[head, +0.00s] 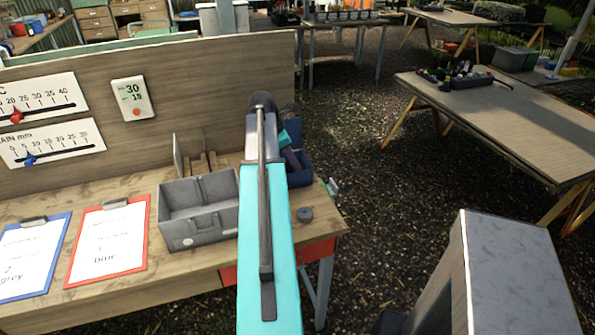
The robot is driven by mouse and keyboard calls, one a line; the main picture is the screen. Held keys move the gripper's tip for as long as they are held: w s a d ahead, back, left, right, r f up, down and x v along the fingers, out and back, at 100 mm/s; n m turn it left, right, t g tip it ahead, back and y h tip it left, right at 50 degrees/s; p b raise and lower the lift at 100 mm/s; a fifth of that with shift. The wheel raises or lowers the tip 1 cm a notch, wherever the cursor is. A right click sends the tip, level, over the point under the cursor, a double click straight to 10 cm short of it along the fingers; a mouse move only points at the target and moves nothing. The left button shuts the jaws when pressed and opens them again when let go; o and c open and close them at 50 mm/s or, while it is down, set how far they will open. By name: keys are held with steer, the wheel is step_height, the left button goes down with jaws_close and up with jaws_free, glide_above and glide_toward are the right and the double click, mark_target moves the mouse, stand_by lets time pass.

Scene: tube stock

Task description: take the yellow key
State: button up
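I cannot make out a yellow key anywhere in the head view. My turquoise arm rises through the middle of the picture, and its far end bends away behind itself. My gripper cannot be made out. The wooden workbench (185,268) holds a grey open bin (200,228), whose visible inside looks empty. A dark blue bin (301,176) stands to its right, partly hidden by my arm, with dark and teal shapes in or above it. A small dark round piece (305,214) lies near the bench's right edge.
A blue clipboard (33,258) and a red clipboard (108,240) lie left on the bench; their sheets end in "grey" and "blue". A backboard (210,90) carries gauges. A grey block-shaped stand (515,270) is at front right. Gravel floor (390,190) lies open before another table (520,120).

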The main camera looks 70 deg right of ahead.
steer(key=shift+x, duration=1.35)
steer(key=shift+c, duration=0.3)
jaws_close()
